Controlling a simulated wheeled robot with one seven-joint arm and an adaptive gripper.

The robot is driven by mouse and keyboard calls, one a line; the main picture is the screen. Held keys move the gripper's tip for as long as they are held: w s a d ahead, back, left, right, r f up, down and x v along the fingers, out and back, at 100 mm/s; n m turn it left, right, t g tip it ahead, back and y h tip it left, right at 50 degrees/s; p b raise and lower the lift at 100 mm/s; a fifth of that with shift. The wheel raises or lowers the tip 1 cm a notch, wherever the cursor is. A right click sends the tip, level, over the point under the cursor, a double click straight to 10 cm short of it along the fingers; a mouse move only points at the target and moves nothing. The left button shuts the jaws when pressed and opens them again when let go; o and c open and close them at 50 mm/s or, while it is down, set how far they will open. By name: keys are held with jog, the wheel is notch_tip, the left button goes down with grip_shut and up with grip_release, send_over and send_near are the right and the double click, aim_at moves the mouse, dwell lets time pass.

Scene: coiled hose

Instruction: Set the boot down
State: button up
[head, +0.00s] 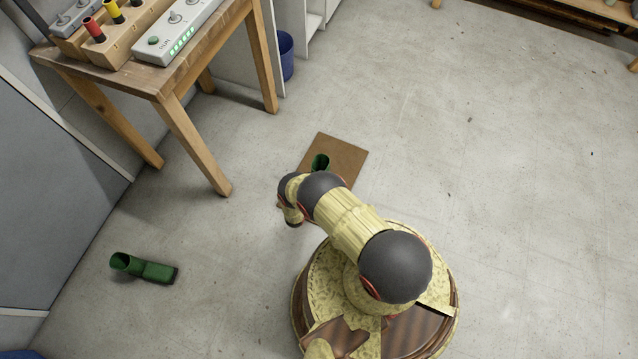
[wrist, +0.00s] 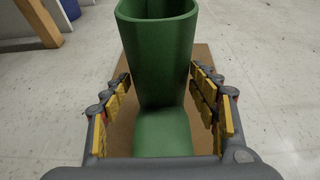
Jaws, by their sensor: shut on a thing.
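A green boot (wrist: 157,50) fills the middle of the wrist view, with its open top at the upper edge and its foot towards me. My gripper (wrist: 161,85) is shut on this boot, with yellow-padded fingers on both sides of it. In the head view the boot's open top (head: 320,161) shows over a brown mat (head: 344,157), and my arm hides the rest of the boot and the gripper. I cannot tell whether its sole touches the mat. A second green boot (head: 145,268) lies on its side on the floor at the left.
A wooden table (head: 165,84) with a control box (head: 177,40) and coloured pegs stands at the upper left. A blue bin (head: 286,56) is behind it, next to white shelving. The concrete floor (head: 500,180) to the right is mostly clear.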

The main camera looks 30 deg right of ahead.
jog(key=shift+w+d+f+b, duration=0.25)
jog(key=shift+d+f, duration=0.2)
jog(key=shift+f, duration=0.1)
jog(key=shift+w+d+f+b, duration=0.2)
jog(key=shift+d+f, duration=0.2)
jog(key=shift+f, duration=0.1)
notch_tip(320, 180, down, 3)
jog(key=shift+d+f+b, duration=0.1)
jog(key=shift+f+b, duration=0.1)
jog(key=shift+b, duration=0.75)
jog(key=shift+w+r, duration=0.1)
jog(key=o, duration=2)
